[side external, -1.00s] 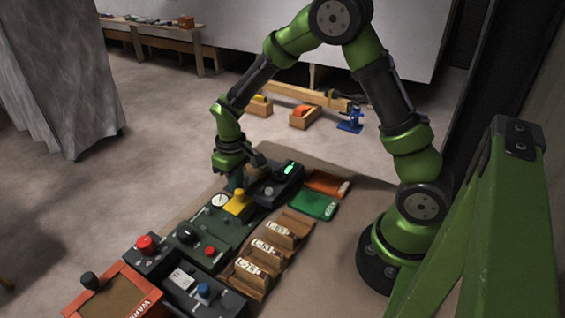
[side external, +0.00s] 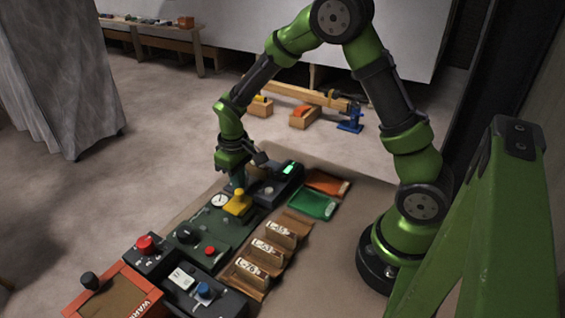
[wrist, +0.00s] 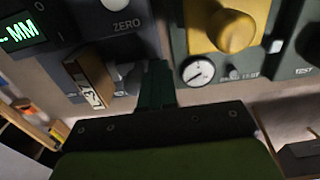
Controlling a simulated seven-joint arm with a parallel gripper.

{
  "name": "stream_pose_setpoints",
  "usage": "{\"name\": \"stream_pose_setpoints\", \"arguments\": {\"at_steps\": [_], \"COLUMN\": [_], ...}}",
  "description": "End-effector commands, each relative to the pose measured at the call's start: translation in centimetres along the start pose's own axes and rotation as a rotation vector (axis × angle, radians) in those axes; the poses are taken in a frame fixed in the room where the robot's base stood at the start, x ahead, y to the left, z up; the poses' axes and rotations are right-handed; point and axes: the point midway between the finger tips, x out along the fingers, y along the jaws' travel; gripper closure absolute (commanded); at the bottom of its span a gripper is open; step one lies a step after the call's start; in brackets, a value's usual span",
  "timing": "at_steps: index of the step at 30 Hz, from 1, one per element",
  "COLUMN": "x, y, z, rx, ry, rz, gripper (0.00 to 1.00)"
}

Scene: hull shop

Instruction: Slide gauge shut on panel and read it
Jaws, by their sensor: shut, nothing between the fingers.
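The gauge is a dark box (side external: 278,185) with a lit green display, behind the yellow block in the side view. In the wrist view its display (wrist: 20,32) reads "MM" with the digits cut off, and "ZERO" is printed on its face. A tan panel with a white number label (wrist: 92,82) stands against the gauge's edge. In the side view my gripper (side external: 239,182) is low over the gauge and yellow block; contact cannot be told.
The yellow block with its knob (side external: 238,201) and a round dial (side external: 219,200) sit on a green console close by. Several button boxes, including one with a red button (side external: 145,243), run toward the front.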

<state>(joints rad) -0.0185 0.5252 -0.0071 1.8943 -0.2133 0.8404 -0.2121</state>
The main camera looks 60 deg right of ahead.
Motion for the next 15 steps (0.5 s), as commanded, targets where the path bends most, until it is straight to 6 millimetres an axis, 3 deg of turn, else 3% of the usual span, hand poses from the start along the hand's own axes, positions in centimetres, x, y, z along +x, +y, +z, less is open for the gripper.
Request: {"name": "stream_pose_setpoints", "arguments": {"at_steps": [15], "x": [0.0], "y": [1.5], "z": [0.0], "rx": [0.002], "ry": [0.0], "rz": [0.001], "gripper": [1.0]}}
